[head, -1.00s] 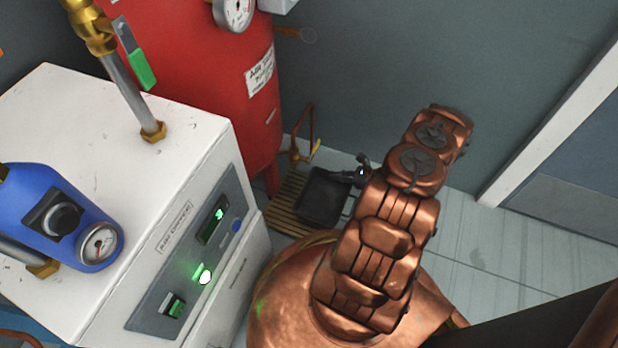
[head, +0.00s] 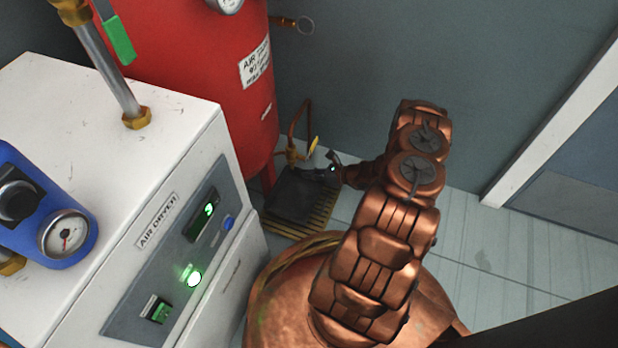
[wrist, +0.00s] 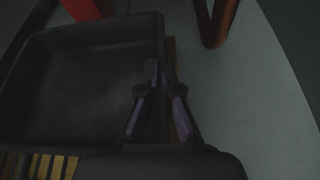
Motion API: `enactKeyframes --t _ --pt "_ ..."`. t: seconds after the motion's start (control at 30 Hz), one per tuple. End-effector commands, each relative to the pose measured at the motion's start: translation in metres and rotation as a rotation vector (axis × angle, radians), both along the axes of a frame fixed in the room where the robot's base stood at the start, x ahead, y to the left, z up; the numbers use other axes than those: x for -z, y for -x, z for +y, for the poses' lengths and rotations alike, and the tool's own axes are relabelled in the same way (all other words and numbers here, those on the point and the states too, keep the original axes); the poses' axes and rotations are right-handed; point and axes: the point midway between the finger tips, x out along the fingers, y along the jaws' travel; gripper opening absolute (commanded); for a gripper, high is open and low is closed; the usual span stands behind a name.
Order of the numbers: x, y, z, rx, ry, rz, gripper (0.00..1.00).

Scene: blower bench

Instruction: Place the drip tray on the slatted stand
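The drip tray (head: 296,194) is a shallow, dark, square tray. In the head view it is over the slatted stand (head: 310,222), whose wooden slats show along the tray's near and right sides. I cannot tell whether its whole underside rests on the slats. My gripper (head: 331,168) is at the tray's right side. In the wrist view the tray (wrist: 85,85) fills the left part, and my gripper (wrist: 161,72) has its two purple-padded fingers close around the right wall. Some slats (wrist: 45,166) show at the bottom left.
The red air tank (head: 215,90) stands behind and left of the stand, with a copper pipe and yellow-handled valve (head: 313,147) close behind the tray. The white air dryer (head: 160,150) is at the left. Free floor (head: 490,250) lies to the right.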

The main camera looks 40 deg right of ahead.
Motion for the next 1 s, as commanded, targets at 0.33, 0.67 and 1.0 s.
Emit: enactKeyframes --t 0.33,0.67,1.0 --pt "0.0039 -0.0003 -0.0006 0.001 0.001 -0.001 0.0" --pt "0.0074 -0.0009 -0.0005 -0.001 0.002 -0.002 0.19" --pt "0.0076 -0.0006 -0.0005 -0.001 0.001 -0.002 0.31"
